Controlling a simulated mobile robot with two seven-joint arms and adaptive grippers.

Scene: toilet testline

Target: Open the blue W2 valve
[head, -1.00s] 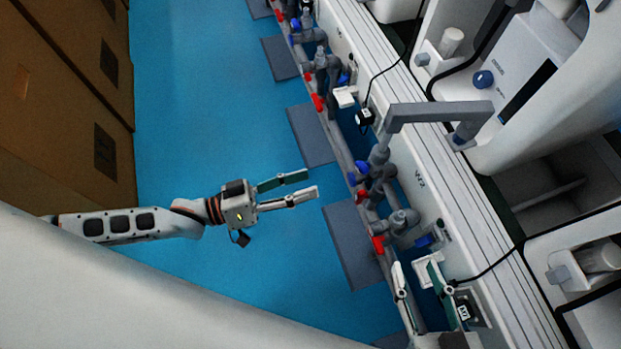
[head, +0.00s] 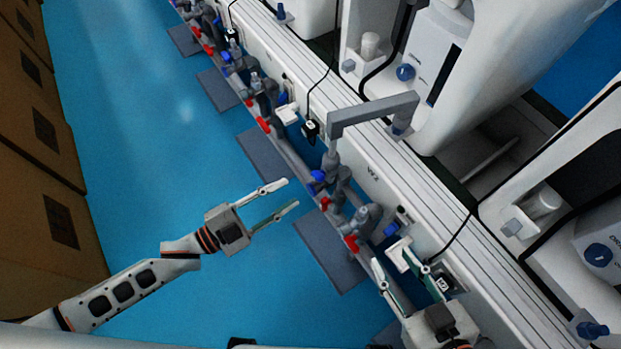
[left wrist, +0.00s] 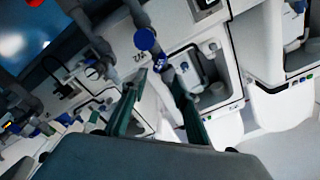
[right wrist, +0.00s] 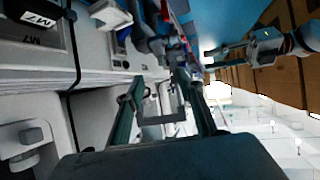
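A blue valve handle (head: 318,176) sits on the grey piping beside the W2 label (head: 373,172) on the white bench side. In the left wrist view a round blue handle (left wrist: 145,39) shows above the fingertips, near the label. My left gripper (head: 291,194) is open and empty, with its fingers pointing at the piping and a small gap short of the blue handle. It also shows in the left wrist view (left wrist: 149,77). My right gripper (head: 391,257) is open and empty, low in the head view beside the bench side. It also shows in the right wrist view (right wrist: 160,82).
Red handles (head: 325,204) sit along the pipe next to the blue one. A grey bent pipe (head: 372,110) rises over the bench ledge. Another blue handle (head: 391,230) is near my right gripper. Blue floor (head: 160,130) is open on the left, before brown cabinets (head: 48,140).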

